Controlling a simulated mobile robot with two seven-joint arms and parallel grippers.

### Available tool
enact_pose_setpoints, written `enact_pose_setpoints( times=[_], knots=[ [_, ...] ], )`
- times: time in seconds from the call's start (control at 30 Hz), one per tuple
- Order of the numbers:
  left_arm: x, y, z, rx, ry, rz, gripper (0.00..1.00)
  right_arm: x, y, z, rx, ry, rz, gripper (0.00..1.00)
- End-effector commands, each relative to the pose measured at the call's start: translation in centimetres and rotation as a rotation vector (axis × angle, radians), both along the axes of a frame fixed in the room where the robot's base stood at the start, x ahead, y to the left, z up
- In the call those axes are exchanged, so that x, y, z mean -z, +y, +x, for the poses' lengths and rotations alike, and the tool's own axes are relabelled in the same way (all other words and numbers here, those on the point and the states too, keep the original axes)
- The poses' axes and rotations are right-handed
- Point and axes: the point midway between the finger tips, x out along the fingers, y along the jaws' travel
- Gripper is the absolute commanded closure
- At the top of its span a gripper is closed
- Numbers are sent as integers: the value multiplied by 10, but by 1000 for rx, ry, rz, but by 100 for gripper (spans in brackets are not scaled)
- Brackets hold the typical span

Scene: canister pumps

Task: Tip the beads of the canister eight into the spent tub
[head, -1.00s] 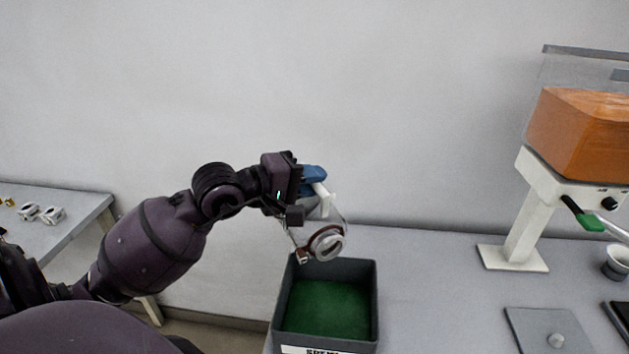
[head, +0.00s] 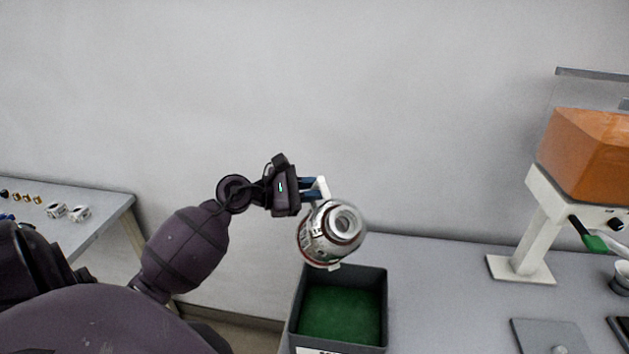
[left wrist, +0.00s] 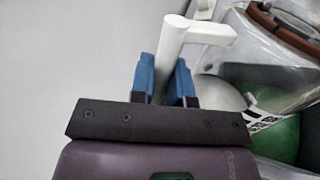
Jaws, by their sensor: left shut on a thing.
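My left gripper (head: 312,189) is shut on the white handle (head: 323,187) of a canister (head: 333,233) with clear and silver parts. The canister hangs tilted just above the spent tub (head: 380,300), its silver round end turned up toward the head camera. In the left wrist view, the blue fingers (left wrist: 162,75) pinch the handle (left wrist: 175,45), and the canister's clear wall (left wrist: 260,72) and brown rim lie to the right. The grey tub holds a green layer (head: 340,314). The canister's number and any beads in it cannot be made out. My right gripper is out of view.
The tub stands at the left end of a grey bench (head: 440,285). A white stand with an orange hopper (head: 590,155), a grey lid (head: 550,335) and a cup (head: 622,275) are to its right. A side table (head: 95,205) with small parts stands at left.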

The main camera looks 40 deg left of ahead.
Motion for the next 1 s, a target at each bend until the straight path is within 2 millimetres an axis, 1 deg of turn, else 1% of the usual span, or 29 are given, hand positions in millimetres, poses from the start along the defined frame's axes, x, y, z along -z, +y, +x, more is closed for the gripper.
enact_pose_setpoints(
  times=[0.03, 0.3, 0.5, 0.7, 1.0],
  knots=[
    [7, -1, -1, -1, 21, -47, 100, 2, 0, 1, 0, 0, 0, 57],
    [34, -11, -5, -1, 148, -343, 100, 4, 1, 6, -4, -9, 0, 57],
    [48, -16, -7, -2, 215, -502, 100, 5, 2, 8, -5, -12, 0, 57],
    [53, -18, -8, -1, 240, -563, 100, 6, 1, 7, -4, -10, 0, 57],
    [53, -18, -8, 0, 242, -564, 100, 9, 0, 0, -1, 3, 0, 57]
  ],
)
